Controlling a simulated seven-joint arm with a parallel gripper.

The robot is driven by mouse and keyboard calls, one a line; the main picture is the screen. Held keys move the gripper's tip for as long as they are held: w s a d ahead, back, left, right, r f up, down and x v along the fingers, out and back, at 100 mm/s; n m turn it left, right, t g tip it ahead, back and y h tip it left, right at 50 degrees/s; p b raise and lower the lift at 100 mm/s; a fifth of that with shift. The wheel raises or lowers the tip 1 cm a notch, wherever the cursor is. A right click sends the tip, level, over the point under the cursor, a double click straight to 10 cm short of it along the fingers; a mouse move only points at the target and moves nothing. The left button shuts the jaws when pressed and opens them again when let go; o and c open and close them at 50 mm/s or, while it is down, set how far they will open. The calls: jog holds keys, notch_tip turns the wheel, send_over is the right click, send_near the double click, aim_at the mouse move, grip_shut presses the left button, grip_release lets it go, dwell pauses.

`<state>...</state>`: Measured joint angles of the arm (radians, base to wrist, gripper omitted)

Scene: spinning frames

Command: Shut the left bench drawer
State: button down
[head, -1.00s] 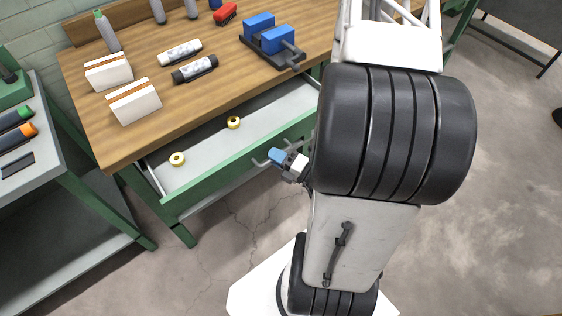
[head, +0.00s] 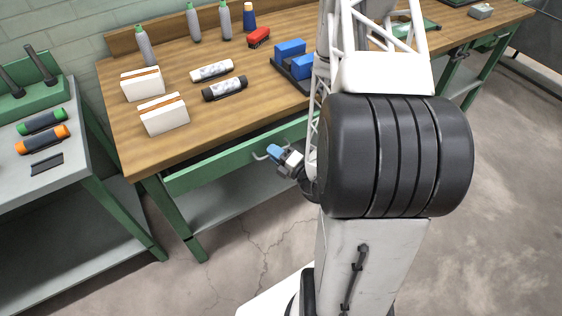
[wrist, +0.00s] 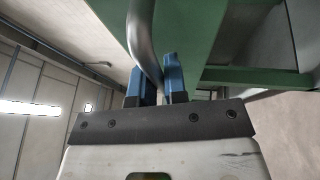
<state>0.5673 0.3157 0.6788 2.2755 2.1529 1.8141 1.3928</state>
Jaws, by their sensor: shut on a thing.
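The left bench drawer's green front (head: 215,168) sits close under the wooden bench top in the head view. Only a thin dark strip shows above it, and the pale drawer inside is hidden. I cannot tell whether it is flush. My gripper (head: 272,152) is at the metal handle (head: 259,156) on the drawer front. In the wrist view, the blue fingertips of my gripper (wrist: 156,84) are closed on the handle bar (wrist: 143,45), which passes between them. The green drawer front (wrist: 185,30) is just beyond.
On the bench top (head: 190,140) stand white boxes (head: 163,115), bottles (head: 194,24), two rolls (head: 224,88) and a blue vise (head: 290,55). A grey side bench (head: 40,165) with tools is at the left. Bare concrete floor (head: 245,240) lies in front.

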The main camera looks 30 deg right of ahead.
aim_at(263, 138)
jog(key=w, duration=0.7)
jog(key=shift+w, duration=0.15)
jog(key=c, duration=1.2)
grip_release()
jog(key=shift+d, duration=0.1)
jog(key=shift+v, duration=3.95)
jog(key=shift+r, duration=0.1)
